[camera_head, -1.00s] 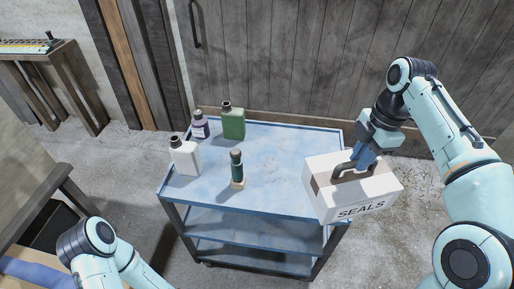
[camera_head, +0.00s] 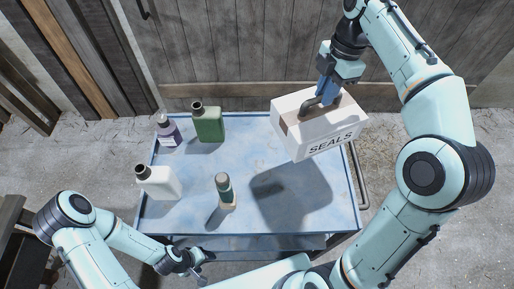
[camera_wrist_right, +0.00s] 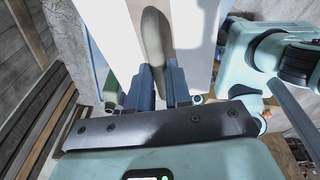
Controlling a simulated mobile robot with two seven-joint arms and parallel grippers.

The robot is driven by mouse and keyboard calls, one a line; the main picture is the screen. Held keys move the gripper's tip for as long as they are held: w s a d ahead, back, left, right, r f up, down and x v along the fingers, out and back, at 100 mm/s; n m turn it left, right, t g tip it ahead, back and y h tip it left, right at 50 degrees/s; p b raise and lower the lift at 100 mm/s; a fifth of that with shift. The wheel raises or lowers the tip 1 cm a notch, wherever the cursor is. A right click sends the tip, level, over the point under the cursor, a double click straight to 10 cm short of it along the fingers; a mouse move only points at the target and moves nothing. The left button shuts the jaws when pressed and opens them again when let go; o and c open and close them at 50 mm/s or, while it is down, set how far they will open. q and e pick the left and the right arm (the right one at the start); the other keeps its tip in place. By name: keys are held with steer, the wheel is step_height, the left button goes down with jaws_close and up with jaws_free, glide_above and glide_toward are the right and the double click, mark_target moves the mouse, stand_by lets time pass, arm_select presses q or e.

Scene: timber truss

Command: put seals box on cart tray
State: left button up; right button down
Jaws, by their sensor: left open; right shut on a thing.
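The white seals box (camera_head: 318,128), marked "SEALS", hangs tilted above the right part of the cart tray (camera_head: 250,172). Its shadow falls on the blue tray surface, so it is apart from it. My right gripper (camera_head: 322,92) is shut on the box's dark handle. In the right wrist view the fingers (camera_wrist_right: 160,88) close around the handle (camera_wrist_right: 156,45), with the white box behind. My left gripper (camera_head: 196,262) is open and empty, low at the cart's near edge.
The tray's right part is bare. A plank wall (camera_head: 240,50) stands behind the cart.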

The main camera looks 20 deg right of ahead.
steer(key=shift+s+f, duration=0.15)
steer(key=shift+f, duration=0.1)
step_height(320, 180, down, 14)
steer(key=b, duration=0.3)
steer(key=shift+f, duration=0.25)
arm_select(q)
steer(key=s+f+b, duration=0.1)
steer(key=s+f, duration=0.4)
steer(key=shift+s+f+g, duration=0.15)
steer(key=shift+s+g, duration=0.05)
steer(key=shift+g, duration=0.1)
arm_select(e)
steer(key=shift+f, duration=2.4)
steer(key=shift+f, duration=0.15)
steer(key=c, duration=1.1)
jaws_free()
arm_select(q)
steer(key=shift+f, duration=0.1)
arm_select(e)
steer(key=shift+o, duration=0.2)
